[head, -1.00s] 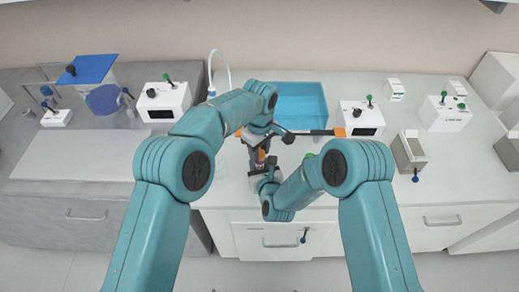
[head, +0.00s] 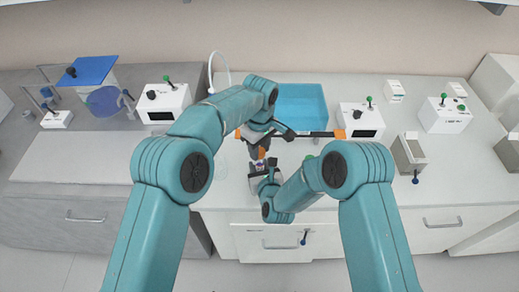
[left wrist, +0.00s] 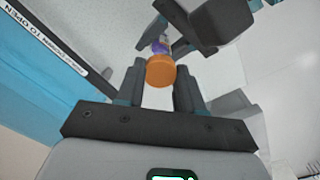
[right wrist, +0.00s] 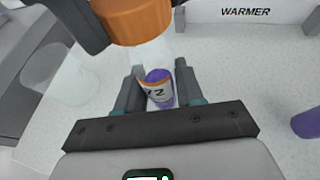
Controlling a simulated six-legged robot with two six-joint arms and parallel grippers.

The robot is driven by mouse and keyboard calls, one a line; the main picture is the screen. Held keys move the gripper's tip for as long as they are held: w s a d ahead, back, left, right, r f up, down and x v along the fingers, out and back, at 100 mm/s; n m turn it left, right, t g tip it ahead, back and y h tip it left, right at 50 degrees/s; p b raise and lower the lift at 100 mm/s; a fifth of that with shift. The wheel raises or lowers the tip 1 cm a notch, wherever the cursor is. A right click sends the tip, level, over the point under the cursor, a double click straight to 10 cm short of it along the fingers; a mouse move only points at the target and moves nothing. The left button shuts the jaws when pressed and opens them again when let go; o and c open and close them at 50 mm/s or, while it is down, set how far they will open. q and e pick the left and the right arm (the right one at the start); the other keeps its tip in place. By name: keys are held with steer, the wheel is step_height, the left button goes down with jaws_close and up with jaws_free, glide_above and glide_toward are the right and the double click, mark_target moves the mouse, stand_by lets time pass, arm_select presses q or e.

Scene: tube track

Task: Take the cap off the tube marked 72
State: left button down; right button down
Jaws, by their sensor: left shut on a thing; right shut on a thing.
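The tube marked 72 (right wrist: 158,92) has a purple and orange label with "72" partly showing in the right wrist view. My right gripper (right wrist: 158,94) is shut on the tube's body. The orange cap (left wrist: 160,71) is between the fingers of my left gripper (left wrist: 158,82), which is shut on it. The cap also shows in the right wrist view (right wrist: 135,18), above a clear part of the tube. I cannot tell whether the cap is still seated on the tube. In the head view my arms hide most of the tube.
A purple object (right wrist: 306,122) shows at the right wrist view's edge.

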mark_target(260, 151)
arm_select(q)
steer(key=shift+r, duration=0.25)
step_height(260, 151, up, 4)
steer(key=shift+r, duration=0.1)
arm_select(e)
steer(key=c, duration=0.6)
jaws_free()
